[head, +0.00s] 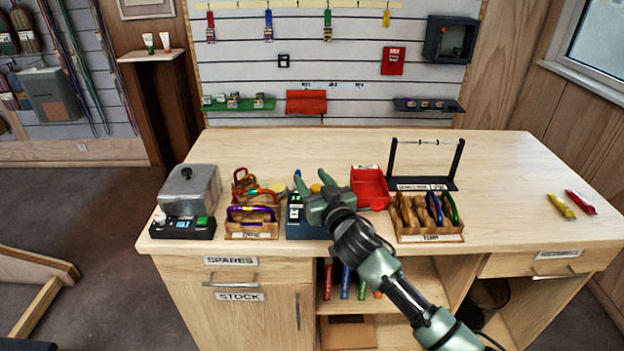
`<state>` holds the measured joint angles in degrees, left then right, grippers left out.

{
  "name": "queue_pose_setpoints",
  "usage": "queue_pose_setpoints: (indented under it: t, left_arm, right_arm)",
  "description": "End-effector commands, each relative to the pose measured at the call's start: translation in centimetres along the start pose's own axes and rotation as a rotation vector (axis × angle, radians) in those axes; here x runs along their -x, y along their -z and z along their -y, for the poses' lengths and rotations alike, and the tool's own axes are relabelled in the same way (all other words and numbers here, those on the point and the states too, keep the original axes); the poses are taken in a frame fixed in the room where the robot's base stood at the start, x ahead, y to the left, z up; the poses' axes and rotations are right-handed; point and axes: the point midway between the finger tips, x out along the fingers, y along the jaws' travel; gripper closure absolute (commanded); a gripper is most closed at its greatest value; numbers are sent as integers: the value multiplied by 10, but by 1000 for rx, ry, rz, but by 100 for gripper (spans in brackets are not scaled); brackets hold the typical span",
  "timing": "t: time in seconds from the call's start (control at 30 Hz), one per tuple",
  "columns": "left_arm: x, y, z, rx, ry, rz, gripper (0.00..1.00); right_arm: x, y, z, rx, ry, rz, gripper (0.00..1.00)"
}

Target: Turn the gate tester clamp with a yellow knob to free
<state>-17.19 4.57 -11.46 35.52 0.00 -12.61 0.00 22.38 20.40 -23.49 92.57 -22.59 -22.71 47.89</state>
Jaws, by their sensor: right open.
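A tester with a dark blue base (303,230) stands near the front edge of the bench, left of its middle. A small yellow round part (316,188), which may be the clamp's knob, shows just behind my right gripper (312,178). My right gripper is open, with its green fingers apart above the tester and pointing to the back. The gripper and wrist hide much of the tester, so the clamp's position cannot be told. I cannot tell whether the fingers touch the knob. My left gripper is not in view.
A wooden tray of carabiners (251,229) stands left of the tester, with a grey lidded box (190,188) beyond it. A red bin (370,187), a sorted wooden tray (428,237) and a black rack (425,184) stand to the right. The bench's back left is clear.

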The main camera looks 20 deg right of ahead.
Motion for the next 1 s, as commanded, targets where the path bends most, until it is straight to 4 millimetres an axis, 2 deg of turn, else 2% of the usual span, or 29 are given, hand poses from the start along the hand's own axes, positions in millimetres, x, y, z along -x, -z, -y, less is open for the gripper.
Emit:
queue_pose_setpoints:
  t: [0.17,0.2,0.3,0.37,1.0]
  left_arm:
    - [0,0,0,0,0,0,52]
    - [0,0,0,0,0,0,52]
    - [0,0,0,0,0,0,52]
    - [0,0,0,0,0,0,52]
    - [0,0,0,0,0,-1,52]
  right_arm:
    - [0,0,0,0,0,0,52]
    - [0,0,0,0,0,0,58]
    - [0,0,0,0,0,0,86]
    - [0,0,0,0,0,0,100]
    - [0,0,0,0,0,1,100]
